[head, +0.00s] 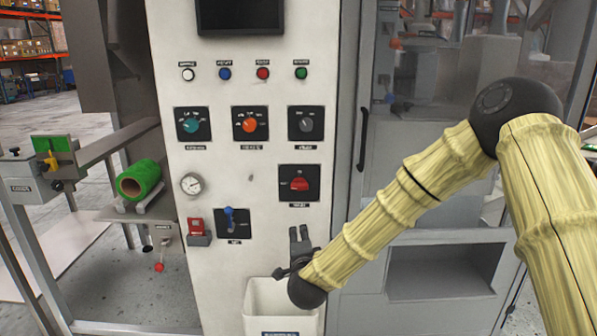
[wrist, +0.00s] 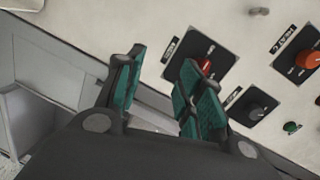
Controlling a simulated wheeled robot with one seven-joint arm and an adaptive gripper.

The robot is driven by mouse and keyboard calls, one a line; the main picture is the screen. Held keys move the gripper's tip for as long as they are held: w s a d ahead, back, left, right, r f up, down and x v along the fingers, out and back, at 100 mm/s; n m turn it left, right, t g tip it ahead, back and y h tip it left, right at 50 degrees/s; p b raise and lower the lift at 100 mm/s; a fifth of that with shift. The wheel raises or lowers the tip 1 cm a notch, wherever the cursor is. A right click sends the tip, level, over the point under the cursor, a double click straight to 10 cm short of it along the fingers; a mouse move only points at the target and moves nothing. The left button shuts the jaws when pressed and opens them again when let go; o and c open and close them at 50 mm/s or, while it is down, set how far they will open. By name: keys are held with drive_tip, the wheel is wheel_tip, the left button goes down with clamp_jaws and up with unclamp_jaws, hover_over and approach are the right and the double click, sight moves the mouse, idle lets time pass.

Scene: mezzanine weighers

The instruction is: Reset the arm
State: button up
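My arm, in a pale yellow sleeve, reaches in from the right in the head view. My gripper (head: 300,236) is in front of the white control panel (head: 265,155), below the red rotary switch (head: 300,185) and above a white bin (head: 262,290). In the wrist view my gripper (wrist: 162,85) has its green-padded fingers apart, with no object seen between them. The red switch (wrist: 206,65) shows partly behind the right finger. Whether the gripper touches the panel cannot be told.
Selector knobs, including an orange one (head: 250,125), and a blue lever switch (head: 230,217) stick out of the panel. A grey cabinet with a black door handle (head: 363,140) stands right of it. A green roll (head: 138,180) sits on the left frame.

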drive_tip(key=s+d+f+n+g+p, duration=0.2)
drive_tip(key=s+d+f+n+g, duration=0.2)
drive_tip(key=s+f, duration=0.75)
drive_tip(key=s+d+f+n+g+p, duration=0.2)
drive_tip(key=s+d+f+n+g, duration=0.25)
drive_tip(key=s+f, duration=0.7)
drive_tip(key=s+d+f+n+g+p, duration=0.1)
drive_tip(key=s+d, duration=0.3)
drive_tip(key=s, duration=0.5)
drive_tip(key=s+d+f+n+g+p, duration=0.1)
drive_tip(key=s+d+f+n+g, duration=0.2)
drive_tip(key=s, duration=0.7)
drive_tip(key=s+d+f+n+g+h+p, duration=0.1)
drive_tip(key=s+d+f+n+g, duration=0.1)
drive_tip(key=s+d, duration=0.4)
drive_tip(key=s+f+g, duration=0.1)
drive_tip(key=s+f, duration=0.1)
drive_tip(key=s, duration=0.2)
drive_tip(key=shift+d+g+p, duration=0.35)
drive_tip(key=shift+d+p, duration=0.05)
